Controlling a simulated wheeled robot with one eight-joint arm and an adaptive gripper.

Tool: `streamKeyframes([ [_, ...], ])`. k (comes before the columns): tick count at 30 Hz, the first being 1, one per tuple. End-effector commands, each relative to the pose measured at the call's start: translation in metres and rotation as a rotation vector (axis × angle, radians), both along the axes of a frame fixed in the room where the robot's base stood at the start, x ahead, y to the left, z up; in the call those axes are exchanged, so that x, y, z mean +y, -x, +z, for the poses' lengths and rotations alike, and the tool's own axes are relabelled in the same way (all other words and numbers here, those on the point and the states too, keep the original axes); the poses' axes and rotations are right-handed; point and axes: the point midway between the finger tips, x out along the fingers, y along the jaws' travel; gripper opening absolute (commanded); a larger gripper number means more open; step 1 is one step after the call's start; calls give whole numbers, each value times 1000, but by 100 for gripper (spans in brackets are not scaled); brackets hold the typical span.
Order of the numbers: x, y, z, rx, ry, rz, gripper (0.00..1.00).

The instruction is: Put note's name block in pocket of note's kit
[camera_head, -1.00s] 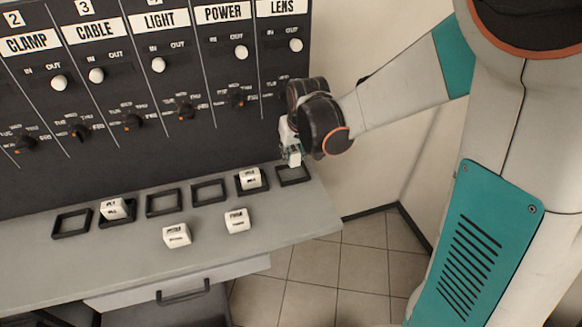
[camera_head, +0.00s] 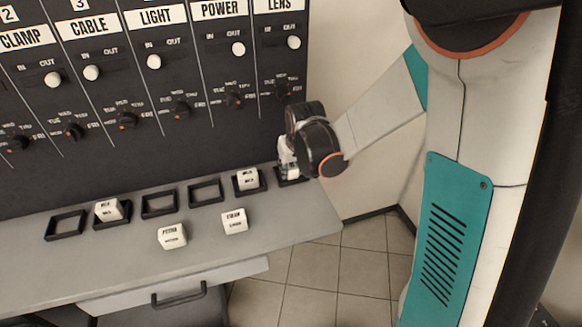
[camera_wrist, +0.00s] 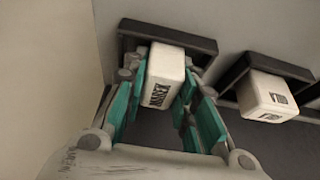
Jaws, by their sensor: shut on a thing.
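My gripper (camera_head: 288,160) is at the right end of the desk, below the LENS column. In the wrist view its teal fingers (camera_wrist: 163,88) are shut on a white name block (camera_wrist: 159,80); its dark lettering is too blurred to read. The block is at the rightmost black pocket frame (camera_wrist: 205,47), which also shows in the head view (camera_head: 298,182). I cannot tell whether the block rests inside the frame or is just above it. No note is in view, so the named kit is not shown.
A white block (camera_head: 247,178) sits in the neighbouring pocket, and another (camera_head: 108,209) in a left pocket. Three pockets look empty. Two loose blocks (camera_head: 172,235) (camera_head: 235,220) lie on the desk (camera_head: 120,262). The dark switch panel (camera_head: 60,180) stands behind; a wall is at the right.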

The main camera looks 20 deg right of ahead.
Motion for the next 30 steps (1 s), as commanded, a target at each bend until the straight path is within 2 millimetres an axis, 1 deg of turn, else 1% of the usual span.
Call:
streamKeyframes([
  [1,0,2,-5,6,0,-1,0],
  [2,0,2,-4,7,0,-1,33],
  [3,0,2,-4,7,0,-1,34],
  [14,0,3,-4,9,0,-1,34],
  [19,0,3,4,8,0,-1,34],
  [23,0,10,22,7,0,-1,34],
  [30,0,28,66,6,0,-1,34],
])
